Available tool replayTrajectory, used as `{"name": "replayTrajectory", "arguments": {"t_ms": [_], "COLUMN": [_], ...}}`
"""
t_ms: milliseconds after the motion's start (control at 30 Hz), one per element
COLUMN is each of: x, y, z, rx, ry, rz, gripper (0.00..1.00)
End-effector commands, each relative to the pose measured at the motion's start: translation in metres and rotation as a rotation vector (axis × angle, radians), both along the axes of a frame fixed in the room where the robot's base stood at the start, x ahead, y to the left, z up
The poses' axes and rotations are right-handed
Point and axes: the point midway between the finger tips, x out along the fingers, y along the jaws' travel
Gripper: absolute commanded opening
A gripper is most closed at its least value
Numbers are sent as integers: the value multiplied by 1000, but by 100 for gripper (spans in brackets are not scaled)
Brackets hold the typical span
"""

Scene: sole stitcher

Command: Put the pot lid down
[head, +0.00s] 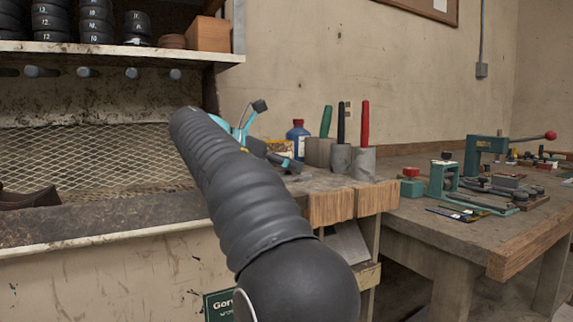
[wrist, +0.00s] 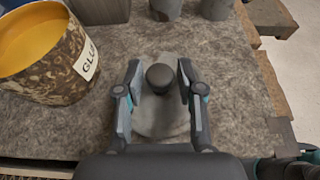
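The pot lid (wrist: 158,120) is a grey disc with a dark round knob (wrist: 160,77), seen in the wrist view below my gripper and apparently resting on the bench top. My gripper (wrist: 160,70) has one finger on each side of the knob, with a visible gap on both sides, so it is open around the knob. The glue pot (wrist: 75,75) stands left of the lid, uncovered, with a yellow inside and a GLUE label.
Grey tool holders (head: 363,160) with red, black and green handles stand beyond the lid, beside a blue bottle (head: 298,138). The bench's wooden edge (head: 345,203) is close on the right. A second table (head: 440,220) with a green press stands further right.

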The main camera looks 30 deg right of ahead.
Motion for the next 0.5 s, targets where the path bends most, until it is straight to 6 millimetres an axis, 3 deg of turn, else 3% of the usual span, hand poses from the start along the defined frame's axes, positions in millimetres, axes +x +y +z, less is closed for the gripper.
{"name": "replayTrajectory", "arguments": {"t_ms": [367, 500], "x": [0, 1], "y": [0, 13], "z": [2, 10], "rx": [0, 0], "ry": [0, 0], "rz": [0, 3], "gripper": [50, 50]}}
